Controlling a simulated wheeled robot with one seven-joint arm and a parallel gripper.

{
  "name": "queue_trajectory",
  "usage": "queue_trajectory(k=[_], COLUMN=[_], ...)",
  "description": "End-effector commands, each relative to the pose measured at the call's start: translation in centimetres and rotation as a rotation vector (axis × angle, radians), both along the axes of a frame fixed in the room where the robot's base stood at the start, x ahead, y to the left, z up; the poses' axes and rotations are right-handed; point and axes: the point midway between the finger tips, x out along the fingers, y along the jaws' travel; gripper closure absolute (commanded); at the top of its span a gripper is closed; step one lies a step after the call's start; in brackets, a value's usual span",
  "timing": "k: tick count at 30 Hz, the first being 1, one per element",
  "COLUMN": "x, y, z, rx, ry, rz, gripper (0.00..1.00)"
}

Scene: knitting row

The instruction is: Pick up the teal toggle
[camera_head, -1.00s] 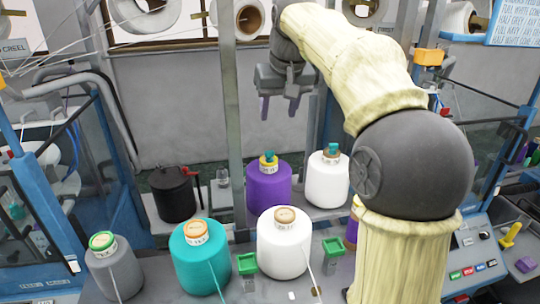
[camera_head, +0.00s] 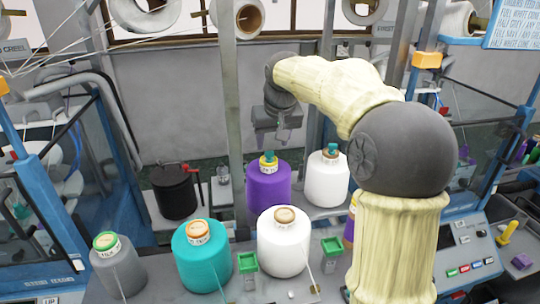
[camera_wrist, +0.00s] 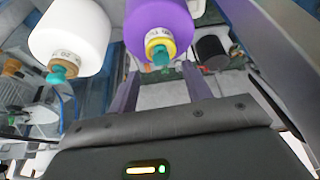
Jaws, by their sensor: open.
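Two teal toggles show. One teal toggle (camera_head: 268,155) sits on the yellow-ringed top of the purple yarn cone (camera_head: 269,187); the other teal toggle (camera_head: 332,150) is on the white cone (camera_head: 327,180) to its right. In the wrist view, the purple cone's toggle (camera_wrist: 161,56) lies between and just ahead of my two purple fingers, and the white cone's toggle (camera_wrist: 62,70) is off to the left. My gripper (camera_head: 277,138) is open and empty, above and behind the purple cone in the head view; its gap to the toggle is hard to judge.
A teal cone (camera_head: 202,257), another white cone (camera_head: 283,242) and a grey cone (camera_head: 117,265) stand in front. A metal post (camera_head: 229,110) rises close left of my gripper. Small green boxes (camera_head: 332,247) sit between cones.

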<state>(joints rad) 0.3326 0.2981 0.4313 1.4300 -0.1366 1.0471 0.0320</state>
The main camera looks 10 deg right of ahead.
Motion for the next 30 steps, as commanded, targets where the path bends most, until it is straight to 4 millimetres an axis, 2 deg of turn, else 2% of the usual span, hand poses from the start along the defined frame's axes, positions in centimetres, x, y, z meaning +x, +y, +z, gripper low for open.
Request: queue_trajectory(k=[12,28,30], x=[1.9,1.9,1.9], y=[0.3,0.3,0.3], z=[-4.3,-4.5,-4.5], rx=[0.001,0.0,0.0], ry=[0.002,0.0,0.0], rz=[0.0,0.0,0.0], gripper=[0.51,0.51,0.63])
